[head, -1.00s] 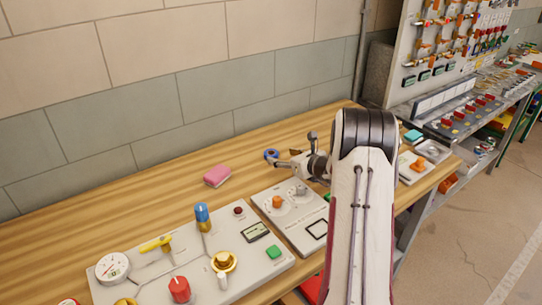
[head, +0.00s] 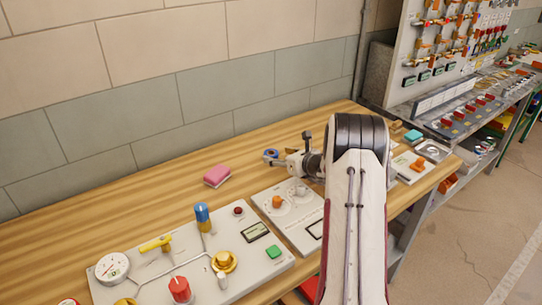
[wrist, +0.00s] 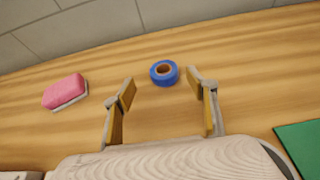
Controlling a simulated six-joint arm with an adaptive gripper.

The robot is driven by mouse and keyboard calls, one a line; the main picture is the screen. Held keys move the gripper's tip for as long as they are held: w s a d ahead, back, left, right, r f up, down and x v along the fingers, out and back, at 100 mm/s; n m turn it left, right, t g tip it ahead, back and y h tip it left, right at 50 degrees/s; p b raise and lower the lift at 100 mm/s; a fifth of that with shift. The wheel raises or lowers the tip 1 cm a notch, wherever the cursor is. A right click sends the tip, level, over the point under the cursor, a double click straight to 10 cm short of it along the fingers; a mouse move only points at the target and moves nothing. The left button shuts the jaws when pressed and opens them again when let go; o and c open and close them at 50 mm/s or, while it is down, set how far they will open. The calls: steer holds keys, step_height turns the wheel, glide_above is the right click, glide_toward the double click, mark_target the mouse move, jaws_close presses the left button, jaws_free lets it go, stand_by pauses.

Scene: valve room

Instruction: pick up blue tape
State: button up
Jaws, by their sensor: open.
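The blue tape (wrist: 164,72) is a roll with a brown core, lying flat on the wooden table. In the wrist view it is just beyond my fingertips, between their lines and nearer the right finger. My gripper (wrist: 161,92) is open and empty, with a finger to either side. In the head view the blue tape (head: 270,155) shows at the left end of my gripper (head: 279,159), partly hidden by it. I cannot tell the height of the fingers above the table.
A pink sponge (wrist: 65,91) lies left of my gripper. A green flat item (wrist: 300,145) is at the lower right. A valve panel (head: 150,275) with knobs and a gauge stands at the front left. The brick wall (head: 200,110) runs behind the table.

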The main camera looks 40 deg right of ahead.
mark_target(272, 153)
steer(key=shift+w+f, duration=0.1)
steer(key=shift+w+d+f, duration=0.15)
steer(key=shift+w+f, duration=0.15)
steer(key=shift+w, duration=0.3)
steer(key=shift+w+d+f, duration=0.15)
steer(key=shift+w+f, duration=0.15)
steer(key=shift+w, duration=0.25)
steer(key=shift+x, duration=1.15)
steer(key=c, duration=1.1)
